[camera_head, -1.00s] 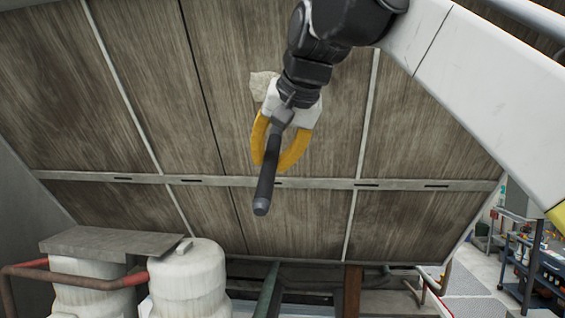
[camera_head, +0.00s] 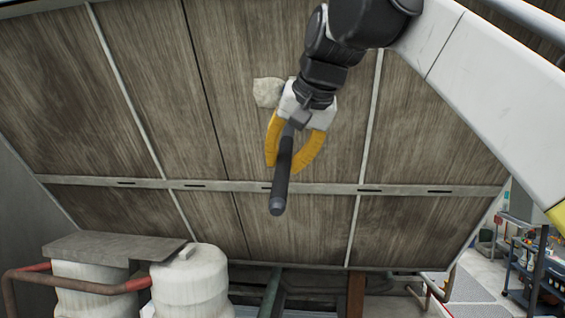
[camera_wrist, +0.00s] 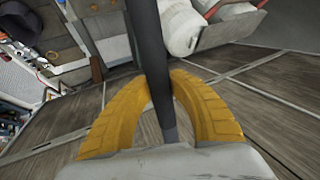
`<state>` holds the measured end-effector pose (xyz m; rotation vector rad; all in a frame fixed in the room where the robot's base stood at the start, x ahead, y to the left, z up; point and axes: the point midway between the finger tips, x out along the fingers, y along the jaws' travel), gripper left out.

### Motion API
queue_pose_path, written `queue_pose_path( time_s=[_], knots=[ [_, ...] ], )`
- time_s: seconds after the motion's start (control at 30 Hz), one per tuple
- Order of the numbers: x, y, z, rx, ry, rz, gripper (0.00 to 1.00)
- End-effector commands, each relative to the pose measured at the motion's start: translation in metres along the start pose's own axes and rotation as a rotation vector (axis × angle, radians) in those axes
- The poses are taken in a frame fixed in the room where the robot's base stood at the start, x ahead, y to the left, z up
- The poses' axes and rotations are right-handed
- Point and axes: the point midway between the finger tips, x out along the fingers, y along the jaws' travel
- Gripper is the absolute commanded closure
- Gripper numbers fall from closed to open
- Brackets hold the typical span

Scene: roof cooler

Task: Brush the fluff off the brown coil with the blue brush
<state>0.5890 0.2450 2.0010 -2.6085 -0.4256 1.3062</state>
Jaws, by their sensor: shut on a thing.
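The brown coil (camera_head: 95,115) is a large, sloping surface of streaked panels divided by pale strips. A pale, ragged patch, seemingly the fluff (camera_head: 267,92), lies on its upper middle. My gripper (camera_head: 287,168) has yellow fingers and is shut on a dark, rod-like handle, seemingly the brush (camera_head: 281,187). It is just right of and below the patch in the picture. In the wrist view the handle (camera_wrist: 150,50) runs between the yellow fingers (camera_wrist: 160,85). No blue part or bristles show. I cannot tell whether the brush touches the coil.
A pale horizontal rail (camera_head: 330,188) crosses the coil. Pale tanks (camera_head: 190,285), a grey slab (camera_head: 110,247) and red-brown pipes (camera_head: 75,288) stand at the lower left. A cart with bottles (camera_head: 540,265) is at the far right.

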Motion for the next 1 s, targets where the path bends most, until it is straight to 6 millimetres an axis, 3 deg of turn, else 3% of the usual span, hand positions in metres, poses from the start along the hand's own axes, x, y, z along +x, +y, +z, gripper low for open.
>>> queue_pose_path(
  time_s=[0.7, 1.0],
  knots=[
    [-0.021, 0.050, -0.002, 0.004, 0.002, 0.001, 1.00],
    [-0.023, 0.055, -0.001, 0.002, 0.001, 0.000, 1.00]
  ],
)
